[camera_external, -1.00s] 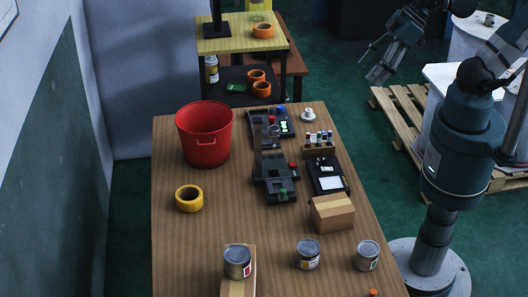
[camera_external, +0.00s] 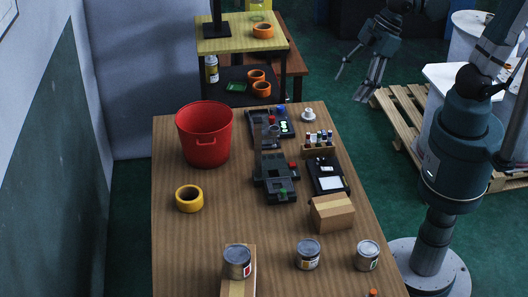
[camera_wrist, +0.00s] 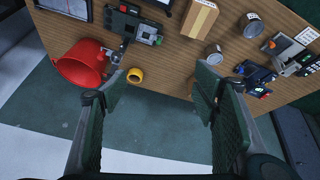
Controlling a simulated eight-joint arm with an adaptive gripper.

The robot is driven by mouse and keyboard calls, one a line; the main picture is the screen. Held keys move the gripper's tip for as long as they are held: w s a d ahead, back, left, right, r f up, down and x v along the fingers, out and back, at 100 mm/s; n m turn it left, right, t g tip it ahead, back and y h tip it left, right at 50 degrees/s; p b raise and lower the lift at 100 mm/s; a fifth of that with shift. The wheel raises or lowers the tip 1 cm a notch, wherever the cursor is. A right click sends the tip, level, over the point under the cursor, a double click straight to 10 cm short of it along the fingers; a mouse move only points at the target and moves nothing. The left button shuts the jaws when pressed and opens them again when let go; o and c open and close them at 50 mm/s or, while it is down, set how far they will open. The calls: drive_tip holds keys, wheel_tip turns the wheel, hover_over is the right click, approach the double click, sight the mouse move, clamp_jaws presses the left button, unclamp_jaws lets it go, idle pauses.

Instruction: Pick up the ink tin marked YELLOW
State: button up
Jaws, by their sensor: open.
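Three grey tins stand towards the near end of the wooden table. In the external view, the middle tin (camera_external: 308,255) has a small label patch that looks yellowish. The right tin (camera_external: 367,256) has a greenish patch. The left tin (camera_external: 237,262) has a red patch and sits on a cardboard box. The lettering is too small to read. In the wrist view, one tin (camera_wrist: 252,25) is at the top right and another tin (camera_wrist: 214,55) is lower; I cannot tell which they are. My gripper (camera_external: 355,86) is open and empty, high beyond the table's right side, far from the tins.
The wooden table (camera_external: 200,245) carries a red bucket (camera_external: 205,145), a yellow tape roll (camera_external: 189,199), a cardboard box (camera_external: 332,214), dark devices (camera_external: 275,180) and a rack of small bottles (camera_external: 319,143). A pallet (camera_external: 400,115) lies on the floor at right.

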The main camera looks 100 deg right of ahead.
drive_tip(key=w+a+f+n+g+b, duration=0.1)
drive_tip(key=w+a+f+n+b, duration=0.15)
drive_tip(key=w+a+f, duration=0.35)
drive_tip(key=n+g+b, duration=0.4)
drive_tip(key=n, duration=0.6)
hover_over(309, 247)
drive_tip(key=shift+h, duration=0.3)
drive_tip(key=f, duration=2.5)
drive_tip(key=shift+d+f, duration=0.25)
drive_tip(key=shift+f, duration=0.05)
drive_tip(key=shift+a+f, duration=0.2)
drive_tip(key=shift+f, duration=0.1)
drive_tip(key=shift+f+b, duration=0.4)
drive_tip(key=shift+f, duration=0.9)
drive_tip(key=shift+f, duration=0.1)
